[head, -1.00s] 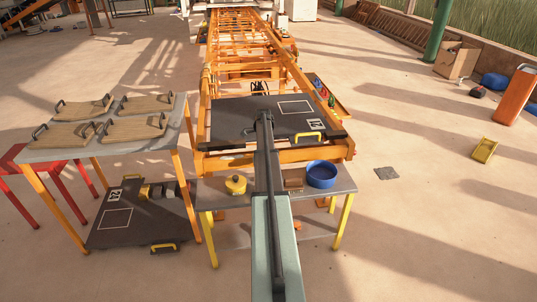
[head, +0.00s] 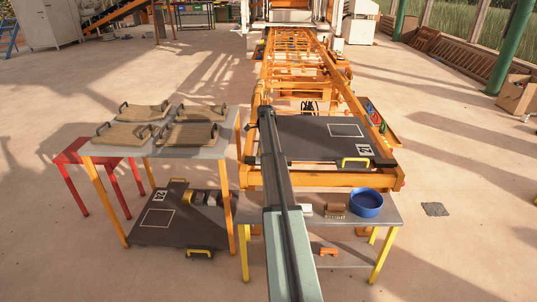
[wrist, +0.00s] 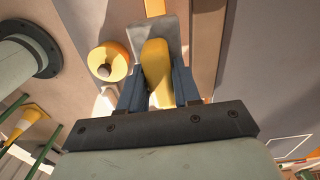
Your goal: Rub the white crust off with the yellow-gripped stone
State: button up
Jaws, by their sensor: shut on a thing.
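In the wrist view my gripper (wrist: 158,88) is shut on the yellow grip (wrist: 157,65) of the stone. The grey block of the stone (wrist: 146,35) shows beyond the fingertips. In the head view my arm hides the gripper and stone; its far end is at the left edge of the dark plate (head: 309,146). This plate lies on the orange frame and bears a white square outline, a white mark and a yellow handle. I cannot make out any white crust for certain. I cannot tell whether the stone touches anything.
A grey bench (head: 388,214) in front holds a blue bowl (head: 366,204), a brown block (head: 335,209) and a small white item (head: 305,209). A round yellow knobbed thing (wrist: 108,62) is beside the stone in the wrist view. Left, a table (head: 95,150) carries handled wooden boards.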

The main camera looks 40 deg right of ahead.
jog(key=shift+f, duration=3.85)
jog(key=shift+s+d+f, duration=0.2)
jog(key=shift+s, duration=0.05)
grip_shut()
jog(key=shift+s+d, duration=3.7)
jog(key=shift+w+a, duration=3.95)
jog(key=shift+s+d, duration=3.95)
notch_tip(320, 180, up, 8)
jog(key=shift+r, duration=0.1)
